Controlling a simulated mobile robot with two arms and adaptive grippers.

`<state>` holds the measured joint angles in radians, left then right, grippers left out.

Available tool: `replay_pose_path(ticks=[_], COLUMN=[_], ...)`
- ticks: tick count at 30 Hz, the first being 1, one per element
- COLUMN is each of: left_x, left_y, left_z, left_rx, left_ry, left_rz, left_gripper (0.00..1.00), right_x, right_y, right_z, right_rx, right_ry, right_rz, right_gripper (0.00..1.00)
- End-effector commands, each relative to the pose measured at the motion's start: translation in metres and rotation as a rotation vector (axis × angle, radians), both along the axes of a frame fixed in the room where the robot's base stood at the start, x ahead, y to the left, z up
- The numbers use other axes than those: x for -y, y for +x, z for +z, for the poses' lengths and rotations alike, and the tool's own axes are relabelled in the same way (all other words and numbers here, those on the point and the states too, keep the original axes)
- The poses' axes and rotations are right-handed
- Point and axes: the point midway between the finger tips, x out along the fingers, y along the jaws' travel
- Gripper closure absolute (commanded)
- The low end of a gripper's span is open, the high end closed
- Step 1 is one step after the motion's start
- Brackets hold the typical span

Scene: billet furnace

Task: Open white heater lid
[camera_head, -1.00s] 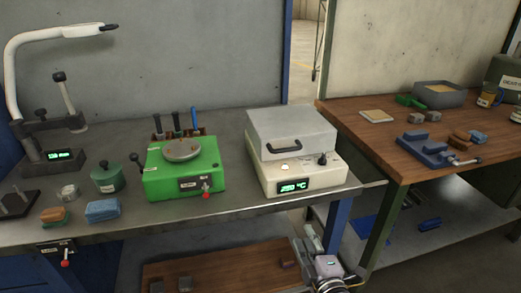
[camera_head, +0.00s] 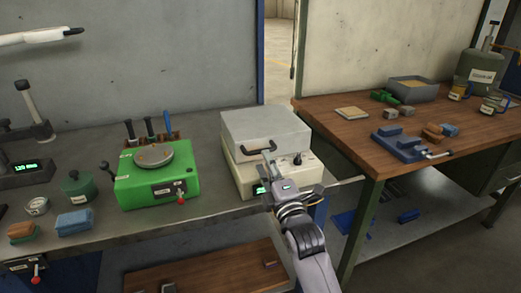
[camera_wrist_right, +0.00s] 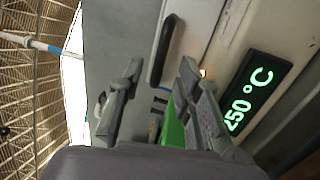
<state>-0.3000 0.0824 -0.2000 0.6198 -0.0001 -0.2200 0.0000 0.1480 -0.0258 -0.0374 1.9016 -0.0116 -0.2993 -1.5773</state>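The white heater (camera_head: 243,178) stands on the grey bench with its light grey lid (camera_head: 264,128) down. A dark handle (camera_head: 259,146) runs across the lid's front. My right gripper (camera_head: 279,166) is in front of the heater and hides part of its front panel and display. In the right wrist view the gripper (camera_wrist_right: 158,100) is open, with its two fingers spread and nothing between them. The handle (camera_wrist_right: 167,48) shows just beyond the fingertips, and the green display (camera_wrist_right: 250,98) is to the right.
A green device (camera_head: 156,183) with a round plate stands left of the heater. A wooden table (camera_head: 365,128) on the right holds a blue fixture (camera_head: 398,146) and several small parts. A lower shelf (camera_head: 215,272) is under the bench.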

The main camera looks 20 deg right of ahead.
Motion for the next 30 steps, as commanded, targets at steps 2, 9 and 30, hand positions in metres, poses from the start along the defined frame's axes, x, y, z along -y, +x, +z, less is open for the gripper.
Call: replay_pose_path(ticks=[2, 9, 30], left_x=[0.0, 0.0, 0.003], left_y=[0.0, 0.0, 0.0], left_z=[0.002, 0.004, 0.004], left_rx=[0.0, -0.001, 0.0], left_ry=[0.0, 0.0, -0.003], left_rz=[0.0, 0.0, 0.001], left_gripper=[0.6, 0.6, 0.6], right_x=[0.0, -0.002, -0.002], right_y=[0.017, 0.047, 0.054], right_z=[0.004, 0.009, 0.009], right_rx=[0.001, 0.001, 0.0], right_ry=[0.0, 0.0, 0.0], right_rz=[-0.001, 0.0, 0.0], right_gripper=[0.69, 0.69, 0.89])
